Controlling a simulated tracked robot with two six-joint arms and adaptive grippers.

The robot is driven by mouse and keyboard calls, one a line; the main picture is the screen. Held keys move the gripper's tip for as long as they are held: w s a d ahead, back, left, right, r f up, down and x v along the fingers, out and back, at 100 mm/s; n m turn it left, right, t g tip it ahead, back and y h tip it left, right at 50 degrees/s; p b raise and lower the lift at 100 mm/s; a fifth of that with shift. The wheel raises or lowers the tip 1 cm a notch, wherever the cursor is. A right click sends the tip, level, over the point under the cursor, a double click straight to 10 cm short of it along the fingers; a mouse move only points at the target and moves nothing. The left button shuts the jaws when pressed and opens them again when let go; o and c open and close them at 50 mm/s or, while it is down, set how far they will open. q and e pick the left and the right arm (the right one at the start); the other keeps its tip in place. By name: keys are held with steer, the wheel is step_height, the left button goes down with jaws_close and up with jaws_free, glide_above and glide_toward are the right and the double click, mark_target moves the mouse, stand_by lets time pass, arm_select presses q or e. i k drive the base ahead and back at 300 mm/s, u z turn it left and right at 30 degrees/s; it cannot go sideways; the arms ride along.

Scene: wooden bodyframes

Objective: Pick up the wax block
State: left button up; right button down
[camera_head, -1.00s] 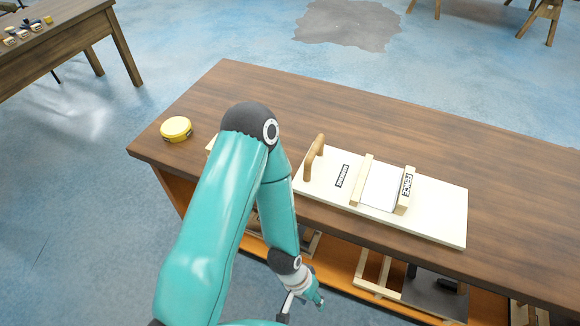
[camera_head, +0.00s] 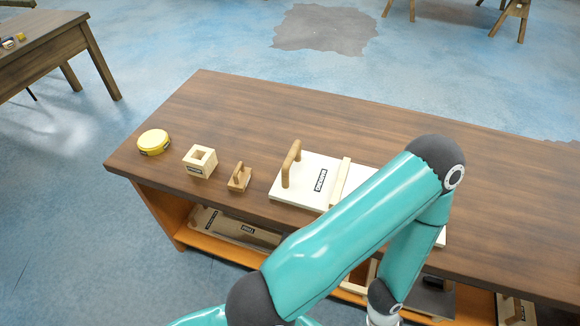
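I cannot tell for sure which thing is the wax block. A yellow, round, low piece with a dark label (camera_head: 152,142) lies near the left end of the brown wooden table and may be it. It stands apart from the things beside it, and nothing touches it. One teal arm of mine crosses the lower middle and right of the view, and bends down past the table's front edge. Its gripper is below the picture. My other gripper is not in view either.
A square wooden block with a hole (camera_head: 200,161) and a small wooden piece with a handle (camera_head: 239,176) stand right of the yellow piece. A pale board with a handle (camera_head: 282,188) is partly behind my arm. The brown table (camera_head: 250,105) is clear along its back.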

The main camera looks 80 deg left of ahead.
mark_target(238, 181)
steer(key=z, duration=0.25)
steer(key=k, duration=2)
steer(key=u, duration=1.15)
steer(key=i, duration=1)
steer(key=u, duration=0.05)
